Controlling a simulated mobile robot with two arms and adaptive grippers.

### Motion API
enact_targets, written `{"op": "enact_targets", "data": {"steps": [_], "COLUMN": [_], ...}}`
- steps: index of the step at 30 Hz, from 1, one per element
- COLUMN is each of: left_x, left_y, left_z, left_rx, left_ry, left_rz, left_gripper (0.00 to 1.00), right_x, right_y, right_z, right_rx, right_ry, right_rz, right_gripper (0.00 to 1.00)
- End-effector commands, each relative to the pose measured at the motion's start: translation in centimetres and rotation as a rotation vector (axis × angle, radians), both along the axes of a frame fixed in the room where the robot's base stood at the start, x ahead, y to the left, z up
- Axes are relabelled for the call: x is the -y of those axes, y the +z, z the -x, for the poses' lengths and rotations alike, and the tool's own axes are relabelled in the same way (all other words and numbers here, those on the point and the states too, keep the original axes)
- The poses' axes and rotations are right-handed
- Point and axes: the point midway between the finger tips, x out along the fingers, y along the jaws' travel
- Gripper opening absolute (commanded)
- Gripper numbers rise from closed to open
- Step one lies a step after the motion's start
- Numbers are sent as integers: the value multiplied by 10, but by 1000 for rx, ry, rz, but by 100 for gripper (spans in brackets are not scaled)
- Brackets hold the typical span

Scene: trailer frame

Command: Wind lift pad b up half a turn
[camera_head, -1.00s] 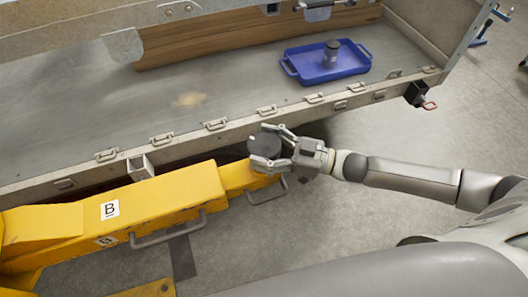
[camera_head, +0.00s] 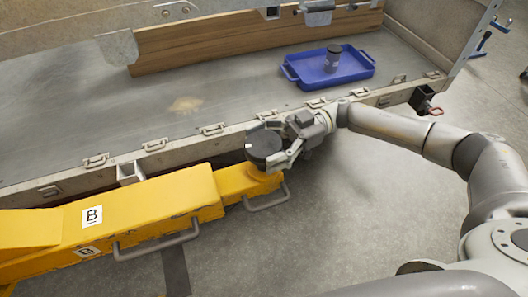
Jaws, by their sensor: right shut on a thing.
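The lift arm labelled B (camera_head: 180,196) is a yellow beam running from the left edge to the middle, alongside the trailer frame. The round dark lift pad b (camera_head: 265,143) sits on top of the arm's right end, close to the trailer's side rail. My right gripper (camera_head: 272,150) is shut on the pad, with its fingers around the pad's rim from the right. The fingers hide part of the rim, and the pad's screw below cannot be seen. My left gripper is not in view.
The trailer's side rail (camera_head: 190,148) with several metal tie-down loops runs just behind the pad. A blue tray (camera_head: 350,72) with a dark cylinder (camera_head: 333,58) stands on the trailer floor.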

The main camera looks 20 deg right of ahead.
Motion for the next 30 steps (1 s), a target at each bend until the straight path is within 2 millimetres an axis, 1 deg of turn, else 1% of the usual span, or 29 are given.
{"op": "enact_targets", "data": {"steps": [1, 9, 26, 27, 30], "left_x": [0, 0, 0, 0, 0], "left_y": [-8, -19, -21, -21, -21], "left_z": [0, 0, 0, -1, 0], "left_rx": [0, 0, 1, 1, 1], "left_ry": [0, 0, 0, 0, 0], "left_rz": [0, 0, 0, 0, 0], "left_gripper": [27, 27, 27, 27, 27], "right_x": [-1, 0, -1, -1, -1], "right_y": [-6, -5, -4, -4, -4], "right_z": [-1, 0, 2, 2, 1], "right_rx": [2, 1, 0, 1, 1], "right_ry": [27, 131, 162, 162, 162], "right_rz": [4, 4, 4, 5, 4], "right_gripper": [50, 50, 50, 76, 89]}}
